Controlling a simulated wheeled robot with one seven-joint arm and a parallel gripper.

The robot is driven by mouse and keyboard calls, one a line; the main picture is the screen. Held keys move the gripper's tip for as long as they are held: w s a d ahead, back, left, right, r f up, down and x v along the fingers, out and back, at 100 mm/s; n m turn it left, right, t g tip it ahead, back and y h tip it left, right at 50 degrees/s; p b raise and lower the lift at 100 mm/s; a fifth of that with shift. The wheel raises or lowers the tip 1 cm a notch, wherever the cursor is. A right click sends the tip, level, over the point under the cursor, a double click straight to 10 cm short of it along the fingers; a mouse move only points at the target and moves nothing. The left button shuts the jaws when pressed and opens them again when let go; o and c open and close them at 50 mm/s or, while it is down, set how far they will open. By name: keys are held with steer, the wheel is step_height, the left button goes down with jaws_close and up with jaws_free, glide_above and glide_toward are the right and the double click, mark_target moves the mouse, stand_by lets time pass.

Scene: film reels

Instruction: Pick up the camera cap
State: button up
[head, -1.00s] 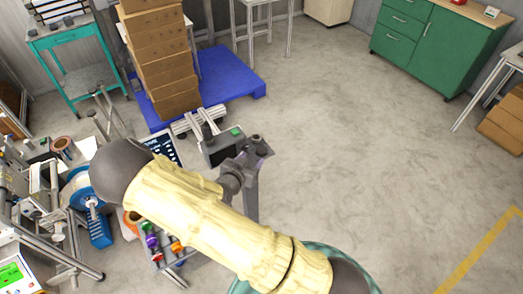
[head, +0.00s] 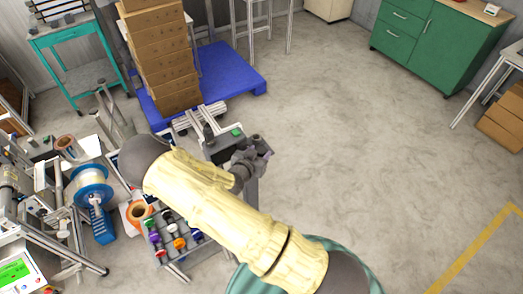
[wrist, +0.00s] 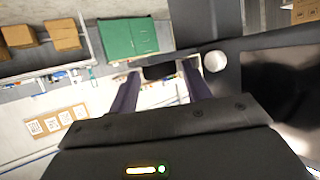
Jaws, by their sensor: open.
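My gripper (head: 262,153) is at the end of my arm, beside a grey and black machine unit (head: 222,146) in the head view. A round white disc (wrist: 214,61) lies right of the right finger. I cannot make out the camera cap in the head view, where my arm hides part of the bench.
Stacked boxes (head: 160,55) stand on a blue pallet (head: 228,72). The floor (head: 400,170) to the right is clear.

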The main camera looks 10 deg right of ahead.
steer(key=shift+c, duration=0.2)
steer(key=c, duration=0.7)
steer(key=shift+b, duration=0.7)
steer(key=s+a+b, duration=0.6)
steer(key=s+a, duration=0.5)
steer(key=s, duration=0.3)
steer(key=shift+r, duration=0.15)
